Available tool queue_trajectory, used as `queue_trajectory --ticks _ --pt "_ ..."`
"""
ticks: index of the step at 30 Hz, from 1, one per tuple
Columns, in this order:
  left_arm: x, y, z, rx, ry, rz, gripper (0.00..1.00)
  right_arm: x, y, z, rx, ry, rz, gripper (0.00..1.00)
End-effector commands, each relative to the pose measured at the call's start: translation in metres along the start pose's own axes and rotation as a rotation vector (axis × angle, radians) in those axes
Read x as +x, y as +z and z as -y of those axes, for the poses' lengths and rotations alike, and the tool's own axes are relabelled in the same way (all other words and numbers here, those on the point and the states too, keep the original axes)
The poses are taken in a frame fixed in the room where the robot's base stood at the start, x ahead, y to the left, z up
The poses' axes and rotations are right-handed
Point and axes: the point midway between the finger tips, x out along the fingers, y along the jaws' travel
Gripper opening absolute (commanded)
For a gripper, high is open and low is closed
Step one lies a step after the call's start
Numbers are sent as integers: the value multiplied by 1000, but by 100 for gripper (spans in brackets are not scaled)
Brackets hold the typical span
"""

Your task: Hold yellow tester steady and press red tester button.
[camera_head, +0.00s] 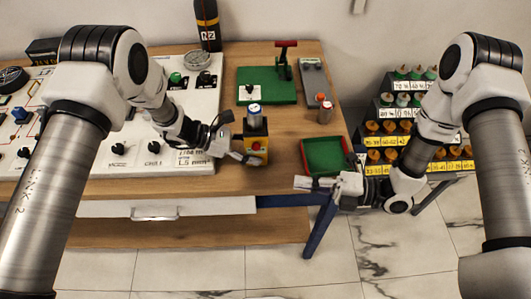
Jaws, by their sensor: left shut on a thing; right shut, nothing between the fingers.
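The yellow tester (248,158) stands near the front edge of the wooden table, with a dark grey upper part. A small red spot (256,146), apparently its button, shows on its front. A piece with a blue and white top (254,109) sits at its upper end. My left gripper (246,150) is shut on the tester from the left and partly hides it. My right gripper (304,184) is shut and empty, to the right of and nearer than the tester, apart from it by the table's front edge.
A white panel (210,110) with knobs lies to the left. A green tray with a red rim (325,174) is just behind my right gripper. A green-based press (267,97) and a grey box (311,70) stand farther back. A bottle rack (384,112) stands right of the table.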

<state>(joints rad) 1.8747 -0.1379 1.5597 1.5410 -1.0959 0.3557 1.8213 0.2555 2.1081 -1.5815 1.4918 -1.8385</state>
Motion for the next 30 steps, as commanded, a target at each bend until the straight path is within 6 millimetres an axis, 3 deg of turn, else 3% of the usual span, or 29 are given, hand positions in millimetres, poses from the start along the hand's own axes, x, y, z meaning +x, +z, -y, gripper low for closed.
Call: queue_trajectory --ticks 3,14,20,30 --pt "0 0 0 0 0 0 36 -9 14 -8 -29 14 30 0" --pt "0 0 0 0 0 0 36 -5 14 -8 -27 11 29 0" --pt "0 0 0 0 0 0 36 24 14 -8 -27 9 24 0" --pt "0 0 0 0 0 0 36 96 20 -9 -29 11 28 0"
